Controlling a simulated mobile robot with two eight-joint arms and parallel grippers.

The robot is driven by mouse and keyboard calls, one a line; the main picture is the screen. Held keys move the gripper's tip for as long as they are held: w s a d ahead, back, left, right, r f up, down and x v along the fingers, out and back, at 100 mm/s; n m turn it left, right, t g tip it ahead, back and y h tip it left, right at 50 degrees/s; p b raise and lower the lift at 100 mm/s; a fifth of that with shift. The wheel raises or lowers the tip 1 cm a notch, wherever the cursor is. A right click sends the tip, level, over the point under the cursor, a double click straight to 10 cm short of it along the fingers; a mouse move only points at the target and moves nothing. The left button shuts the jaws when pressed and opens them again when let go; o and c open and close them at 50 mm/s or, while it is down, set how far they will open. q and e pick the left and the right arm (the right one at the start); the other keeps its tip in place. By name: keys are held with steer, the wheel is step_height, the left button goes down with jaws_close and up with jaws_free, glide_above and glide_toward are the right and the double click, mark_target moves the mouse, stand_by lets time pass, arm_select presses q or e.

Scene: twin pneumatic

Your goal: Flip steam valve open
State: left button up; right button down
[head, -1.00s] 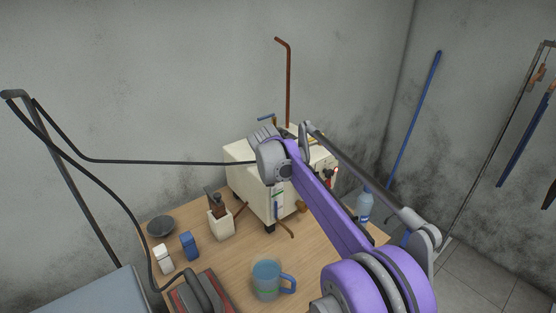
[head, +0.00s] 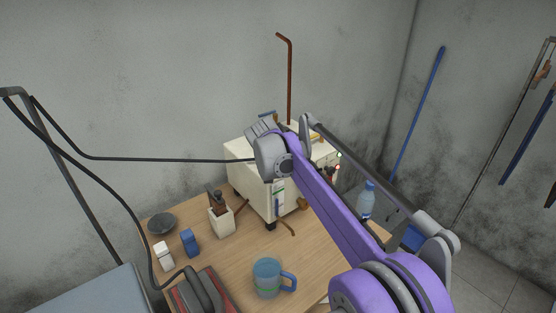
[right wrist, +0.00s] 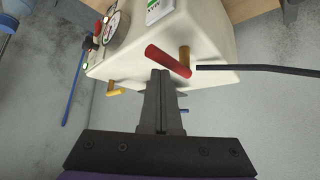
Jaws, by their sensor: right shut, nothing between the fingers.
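The cream machine (head: 243,178) stands on the table, with a tall rust-red bent pipe rising from it. I cannot tell which is the steam valve. My right gripper (right wrist: 161,75) is shut and empty, its tips close to the red pipe end; contact is unclear. The head view hides it behind my arm. My left gripper is out of view.
On the table (head: 215,257) are a blue mug (head: 267,278), a white holder (head: 221,222), small blocks and a dark bowl (head: 162,223). A water bottle (head: 366,199) stands at right.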

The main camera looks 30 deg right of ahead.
steer(key=v, duration=0.8)
steer(key=shift+s+r, duration=0.2)
steer(key=shift+f, duration=0.15)
